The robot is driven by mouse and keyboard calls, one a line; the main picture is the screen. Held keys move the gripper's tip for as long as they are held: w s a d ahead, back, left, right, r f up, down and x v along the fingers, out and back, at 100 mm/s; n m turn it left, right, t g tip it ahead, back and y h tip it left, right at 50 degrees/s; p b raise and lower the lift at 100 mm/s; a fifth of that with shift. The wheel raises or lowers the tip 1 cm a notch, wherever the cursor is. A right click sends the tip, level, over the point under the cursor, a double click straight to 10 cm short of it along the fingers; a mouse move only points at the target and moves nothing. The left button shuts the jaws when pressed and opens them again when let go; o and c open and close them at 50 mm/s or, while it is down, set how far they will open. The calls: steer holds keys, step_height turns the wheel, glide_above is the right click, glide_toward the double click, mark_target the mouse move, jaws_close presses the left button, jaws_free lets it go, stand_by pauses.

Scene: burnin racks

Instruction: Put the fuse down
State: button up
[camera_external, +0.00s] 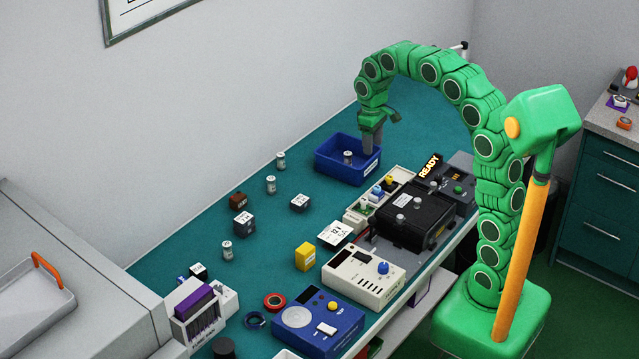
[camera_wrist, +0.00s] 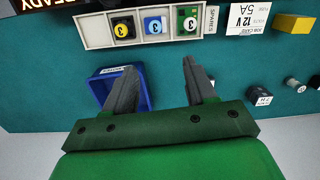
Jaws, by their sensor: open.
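My gripper (camera_external: 373,150) points down at the right side of a blue bin (camera_external: 338,172). In the wrist view my gripper (camera_wrist: 160,66) has its two fingers wide apart with nothing between them. The blue bin (camera_wrist: 108,72) shows there behind the left finger, which hides part of it. A small silvery fuse (camera_external: 347,157) stands in the bin, left of my fingers and apart from them. Similar fuses stand upright on the teal bench: one (camera_external: 280,161) near the wall, one (camera_external: 270,185) just nearer, and one (camera_external: 227,251) farther left.
A black device (camera_external: 412,222) and a lit READY sign (camera_external: 430,165) are right of the bin. Small dark blocks (camera_external: 243,224), a yellow block (camera_external: 305,256), a cream meter (camera_external: 362,279) and a blue instrument (camera_external: 318,325) occupy the nearer bench. Bare bench lies left of the bin.

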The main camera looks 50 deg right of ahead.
steer(key=s+a, duration=0.3)
steer(key=s, duration=0.8)
steer(key=s+a+f, duration=0.1)
steer(key=s+a, duration=0.2)
steer(key=s, duration=0.9)
steer(key=s+a+f+m+g, duration=0.1)
steer(key=s+a, duration=0.2)
steer(key=s, duration=0.9)
steer(key=shift+a+f, duration=0.15)
steer(key=shift+f, duration=0.1)
